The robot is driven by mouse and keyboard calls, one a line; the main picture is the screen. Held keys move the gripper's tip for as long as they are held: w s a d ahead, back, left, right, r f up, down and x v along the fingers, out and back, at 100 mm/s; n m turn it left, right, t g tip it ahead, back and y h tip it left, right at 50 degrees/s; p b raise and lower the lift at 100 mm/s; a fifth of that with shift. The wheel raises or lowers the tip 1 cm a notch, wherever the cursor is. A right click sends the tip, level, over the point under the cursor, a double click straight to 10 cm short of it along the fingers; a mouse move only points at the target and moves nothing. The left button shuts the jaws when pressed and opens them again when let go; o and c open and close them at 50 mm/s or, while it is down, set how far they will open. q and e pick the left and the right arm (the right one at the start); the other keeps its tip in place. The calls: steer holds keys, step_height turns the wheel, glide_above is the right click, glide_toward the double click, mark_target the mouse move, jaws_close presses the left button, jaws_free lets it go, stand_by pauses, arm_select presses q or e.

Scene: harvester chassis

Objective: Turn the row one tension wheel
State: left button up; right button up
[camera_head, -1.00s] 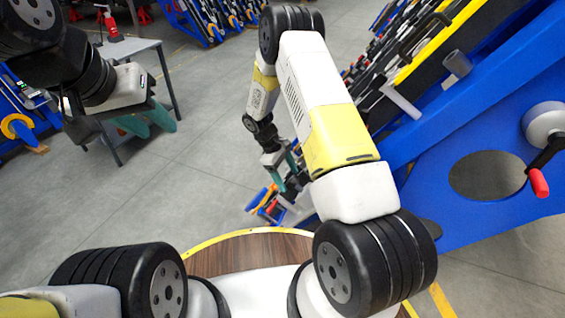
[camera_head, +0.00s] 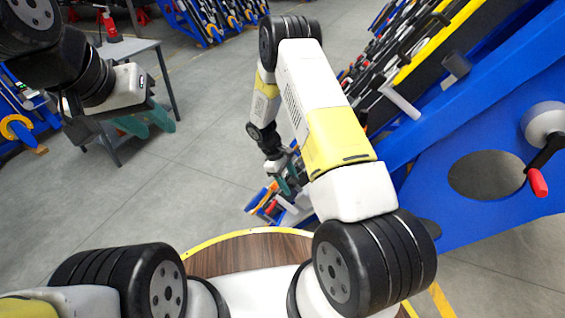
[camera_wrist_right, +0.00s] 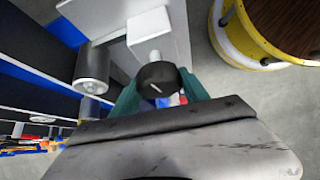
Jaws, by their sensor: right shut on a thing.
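My right gripper (camera_wrist_right: 160,98) has its teal fingers on either side of a round black knob (camera_wrist_right: 157,76) and is shut on it. In the head view my right gripper (camera_head: 284,182) is low beside the blue machine, close to small orange, blue and red parts (camera_head: 262,203). I cannot tell which of these belongs to the tension wheel; my arm and fingers hide much of it. My left gripper (camera_head: 148,122) is at upper left, away from the machine, with its teal fingers apart and empty.
The blue chassis (camera_head: 440,112) with rows of black rods fills the right side. A crank with a red handle (camera_head: 538,183) sticks out at far right. A grey metal cylinder (camera_wrist_right: 92,68) is close left of my right gripper. A grey table (camera_head: 140,48) stands at upper left.

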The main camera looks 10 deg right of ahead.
steer(key=shift+a+m+t+h, duration=0.1)
steer(key=shift+m+t+h, duration=0.4)
steer(key=shift+m, duration=0.2)
steer(key=shift+m+t+h, duration=0.6)
steer(key=shift+m+h, duration=0.1)
steer(key=shift+m, duration=0.4)
steer(key=o, duration=1.4)
steer(key=v, duration=0.7)
steer(key=shift+a+r, duration=0.25)
steer(key=shift+r, duration=0.05)
